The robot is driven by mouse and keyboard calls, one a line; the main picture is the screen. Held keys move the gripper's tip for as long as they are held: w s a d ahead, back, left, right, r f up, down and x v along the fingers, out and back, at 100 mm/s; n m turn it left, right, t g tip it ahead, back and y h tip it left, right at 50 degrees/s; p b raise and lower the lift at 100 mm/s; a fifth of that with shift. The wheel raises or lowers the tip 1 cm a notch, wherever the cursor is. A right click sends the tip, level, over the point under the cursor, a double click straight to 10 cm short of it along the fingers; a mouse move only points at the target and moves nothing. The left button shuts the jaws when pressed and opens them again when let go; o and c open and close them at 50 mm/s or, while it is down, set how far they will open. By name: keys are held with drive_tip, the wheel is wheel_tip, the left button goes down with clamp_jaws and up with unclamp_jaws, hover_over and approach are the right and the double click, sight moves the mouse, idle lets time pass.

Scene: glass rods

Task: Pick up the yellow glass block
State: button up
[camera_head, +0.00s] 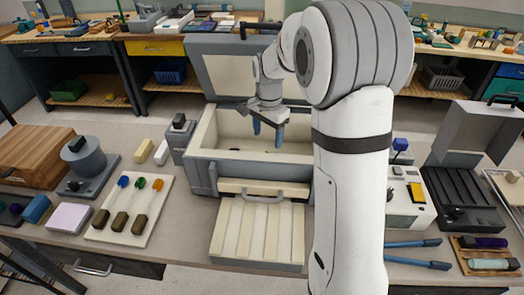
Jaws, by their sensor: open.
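A small pale yellow block (144,150) lies on the bench left of the kiln, beside a cream block (160,153). I cannot tell from its surface whether it is glass. My gripper (268,134) is open and empty, with its two blue fingers pointing down over the open kiln chamber (231,143). It is well to the right of the pale yellow block. A small white piece shows near the fingers, too small to identify.
The grey kiln (203,175) has its lid raised behind my gripper. A white board (115,229) with several colour-tipped rods lies in front of the blocks. A grey device (180,142) stands between the blocks and kiln.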

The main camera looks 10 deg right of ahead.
drive_tip(key=shift+m, duration=0.7)
drive_tip(key=w+f, duration=0.3)
drive_tip(key=shift+f, duration=0.1)
drive_tip(key=f+p, duration=0.1)
drive_tip(key=f, duration=0.2)
drive_tip(key=f+p, duration=0.1)
drive_tip(key=f, duration=0.3)
drive_tip(key=shift+d+f, duration=0.2)
drive_tip(key=shift+f, duration=0.05)
drive_tip(key=shift+c, duration=0.2)
drive_tip(key=c, duration=1.1)
